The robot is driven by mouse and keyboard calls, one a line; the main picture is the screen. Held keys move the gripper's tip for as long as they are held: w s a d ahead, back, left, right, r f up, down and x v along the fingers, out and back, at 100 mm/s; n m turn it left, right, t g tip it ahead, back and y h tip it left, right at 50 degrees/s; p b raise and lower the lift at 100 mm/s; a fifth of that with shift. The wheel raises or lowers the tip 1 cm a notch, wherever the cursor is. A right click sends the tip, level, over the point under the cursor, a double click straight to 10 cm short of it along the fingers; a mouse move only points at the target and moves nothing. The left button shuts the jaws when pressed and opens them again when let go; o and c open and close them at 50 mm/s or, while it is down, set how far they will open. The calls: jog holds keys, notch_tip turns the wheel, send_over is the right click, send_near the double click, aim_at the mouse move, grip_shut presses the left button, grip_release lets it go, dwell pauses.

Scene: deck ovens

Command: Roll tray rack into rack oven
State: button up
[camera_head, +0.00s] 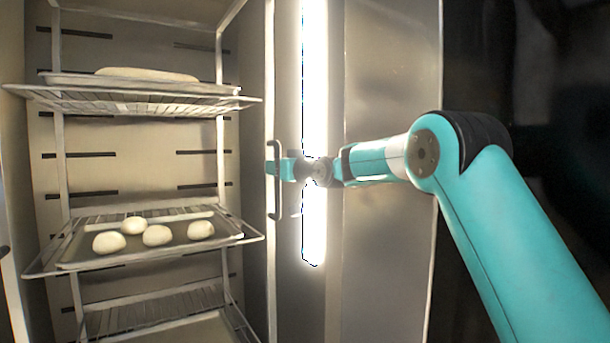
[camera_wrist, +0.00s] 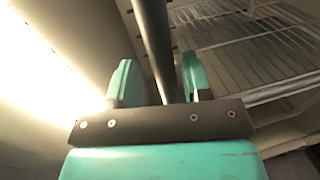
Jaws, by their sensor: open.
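The tray rack (camera_head: 222,160), a tall pale metal frame with wire shelves, fills the left of the head view and stands against a slotted wall. Its middle tray (camera_head: 180,243) carries several round dough pieces, and its upper tray (camera_head: 140,84) carries a long flat loaf. My gripper (camera_head: 272,168) is at a vertical bar handle (camera_head: 276,205) to the right of the rack. In the wrist view a dark bar (camera_wrist: 153,40) passes between the two teal fingers of my gripper (camera_wrist: 160,82), which are apart. The handle's mounting is not clear.
A bright vertical light strip (camera_head: 314,100) and a steel panel (camera_head: 388,240) stand right of the handle, behind my arm. Wire shelves (camera_wrist: 250,55) show at the right of the wrist view. The far right of the head view is dark.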

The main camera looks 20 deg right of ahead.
jog(key=b+v, duration=0.3)
jog(key=v, duration=1.2)
jog(key=shift+a, duration=0.2)
jog(key=shift+f, duration=0.15)
jog(key=s+a+f+n+g+y, duration=0.2)
jog(key=s+a+f+g, duration=0.6)
jog(key=s+a+f, duration=0.5)
jog(key=s+a+f+n+g+h, duration=0.15)
jog(key=s+f+g, duration=0.4)
jog(key=s, duration=0.65)
jog(key=s+a+f+g+h, duration=0.2)
jog(key=s+a+f+g, duration=0.3)
jog(key=s, duration=0.8)
notch_tip(320, 180, up, 14)
jog(key=d+t+p, duration=0.1)
jog(key=d+p, duration=0.1)
jog(key=p, duration=1.2)
jog(key=shift+w+f, duration=0.15)
jog(key=shift+w, duration=0.1)
